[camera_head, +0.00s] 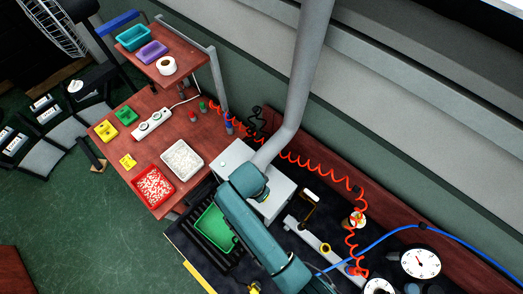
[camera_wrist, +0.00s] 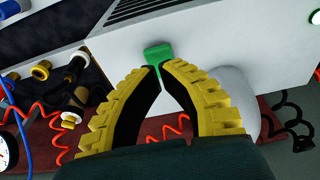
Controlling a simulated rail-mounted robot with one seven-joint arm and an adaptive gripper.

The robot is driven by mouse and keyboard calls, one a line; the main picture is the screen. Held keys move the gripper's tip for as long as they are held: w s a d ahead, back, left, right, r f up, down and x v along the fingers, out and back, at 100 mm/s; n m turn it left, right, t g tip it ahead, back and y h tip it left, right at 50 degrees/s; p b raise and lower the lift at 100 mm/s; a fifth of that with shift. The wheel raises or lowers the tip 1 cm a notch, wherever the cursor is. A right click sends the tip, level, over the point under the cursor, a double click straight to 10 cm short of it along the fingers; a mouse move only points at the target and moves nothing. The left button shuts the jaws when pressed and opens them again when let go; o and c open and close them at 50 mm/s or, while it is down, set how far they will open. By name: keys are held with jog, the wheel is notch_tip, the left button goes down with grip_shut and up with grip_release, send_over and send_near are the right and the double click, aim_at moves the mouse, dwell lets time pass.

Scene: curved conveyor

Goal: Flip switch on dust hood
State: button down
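The dust hood is a white box (camera_head: 235,157) below a grey pipe in the head view, partly hidden by my teal arm. In the wrist view its white body (camera_wrist: 215,45) fills the top, with dark vent slots. My gripper is hidden behind the arm in the head view.
A grey pipe (camera_head: 303,80) rises from the hood. A green tray (camera_head: 213,228) lies on the conveyor left of my arm. A coiled orange hose (camera_head: 310,165) runs behind the hood. Red (camera_head: 154,187) and white (camera_head: 182,160) trays stand on the wooden table at left.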

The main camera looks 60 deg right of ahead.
jog(key=shift+f+b, duration=1.1)
jog(key=shift+f, duration=0.7)
dwell(0.9)
jog(key=shift+r, duration=0.1)
notch_tip(320, 180, up, 7)
jog(key=p, duration=0.7)
dwell(0.3)
